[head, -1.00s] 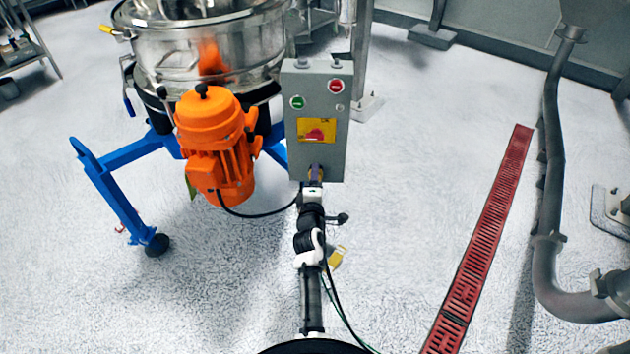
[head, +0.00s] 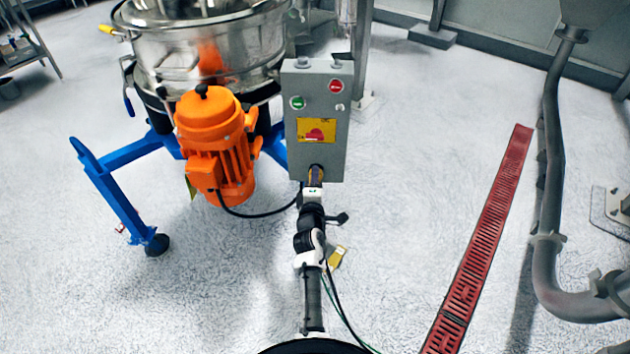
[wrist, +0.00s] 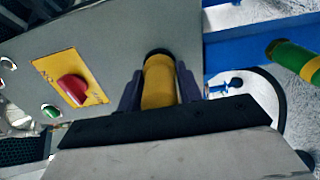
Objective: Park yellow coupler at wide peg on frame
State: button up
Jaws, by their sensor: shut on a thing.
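The yellow coupler (wrist: 160,82) is a stubby yellow cylinder between the two dark fingers of my gripper (wrist: 159,90), which is shut on it. Its far end meets a black round socket on the face of the grey control box (head: 318,110); I cannot tell whether it is seated there. In the head view my gripper (head: 315,178) is at the box's lower edge, with a little of the coupler showing. A green cylinder with a yellow band (wrist: 295,62) stands out beside the blue frame (head: 118,197) in the wrist view. I cannot tell whether it is the wide peg.
The orange motor (head: 220,150) and its black cable (head: 255,214) are left of my arm, below the steel sifter (head: 210,50). The box carries a red knob (wrist: 72,88). A red floor grating (head: 485,235) and grey pipe (head: 548,190) lie right. The floor between is clear.

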jog(key=shift+s, duration=0.3)
grip_shut()
jog(key=shift+s+a+p, duration=0.2)
jog(key=shift+s+p, duration=0.2)
jog(key=shift+s, duration=2.25)
